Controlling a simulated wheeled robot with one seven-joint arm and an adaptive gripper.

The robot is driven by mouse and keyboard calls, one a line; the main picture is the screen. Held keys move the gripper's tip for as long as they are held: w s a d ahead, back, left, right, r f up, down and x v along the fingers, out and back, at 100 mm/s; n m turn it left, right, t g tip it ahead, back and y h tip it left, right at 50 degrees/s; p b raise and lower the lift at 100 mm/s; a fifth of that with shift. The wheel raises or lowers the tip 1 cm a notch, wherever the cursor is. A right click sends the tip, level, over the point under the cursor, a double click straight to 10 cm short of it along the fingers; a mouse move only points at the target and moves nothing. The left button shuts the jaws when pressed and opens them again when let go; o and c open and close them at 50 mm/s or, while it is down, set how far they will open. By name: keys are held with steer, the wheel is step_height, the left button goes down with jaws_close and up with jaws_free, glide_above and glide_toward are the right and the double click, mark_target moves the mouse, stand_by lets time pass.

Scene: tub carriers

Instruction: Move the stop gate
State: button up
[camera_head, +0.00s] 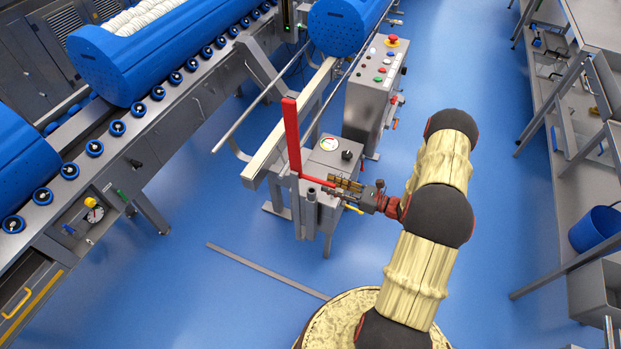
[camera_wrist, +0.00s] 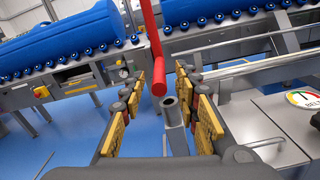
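The stop gate shows in the head view as an upright red bar (camera_head: 292,140) at the end of a metal rail. A short red handle (camera_head: 317,180) sticks out from its foot toward my gripper (camera_head: 346,188). In the wrist view the red bar (camera_wrist: 147,30) rises to the top edge and a round red end (camera_wrist: 159,88) faces the camera. My gripper (camera_wrist: 173,88) is open, with its yellow-padded fingers on either side of the red end. I cannot tell whether the pads touch it.
A grey hollow post (camera_head: 311,195) stands just below the handle. A box with a gauge (camera_head: 330,143) stands close behind, and a control box with buttons (camera_head: 377,85) farther back. A roller conveyor with blue tubs (camera_head: 105,70) runs at left.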

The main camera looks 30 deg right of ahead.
mark_target(302, 175)
steer(key=x, duration=0.6)
steer(key=shift+w+a+b, duration=0.25)
steer(key=shift+w+b, duration=0.1)
steer(key=shift+b, duration=0.05)
steer(key=shift+c, duration=0.8)
jaws_close()
